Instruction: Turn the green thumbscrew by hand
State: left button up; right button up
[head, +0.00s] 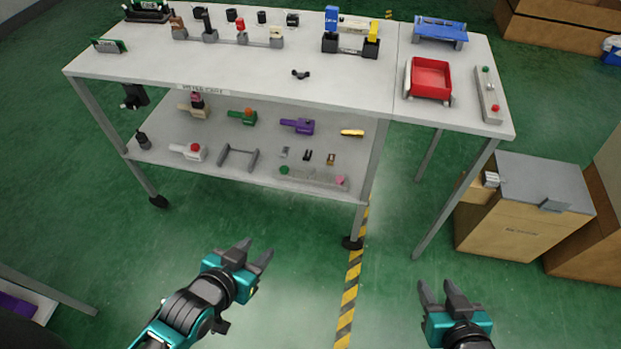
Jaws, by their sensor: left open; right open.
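Two small green round parts could be the green thumbscrew; at this size I cannot tell which. One green knob (284,170) is at the left end of a pale bar fixture (314,179) on the lower shelf. Another green knob (485,70) is at the far end of a grey bar fixture (488,96) on the tabletop's right side. My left gripper (256,251) is open and empty, in front of the cart and below the lower shelf in the picture. My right gripper (436,287) is open and empty, lower right. Neither touches anything.
The cart's grey tabletop (130,62) holds several fixtures, a red tray (431,78) and a blue stand (440,31). The lower shelf (270,165) holds several coloured tools. Cart legs stand in front. Cardboard boxes (522,208) are at right. Green floor between is clear.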

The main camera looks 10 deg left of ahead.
aim_at(285, 169)
jog(key=i+j+u, duration=1.05)
jog(key=k+l, duration=0.05)
jog(key=l, duration=0.05)
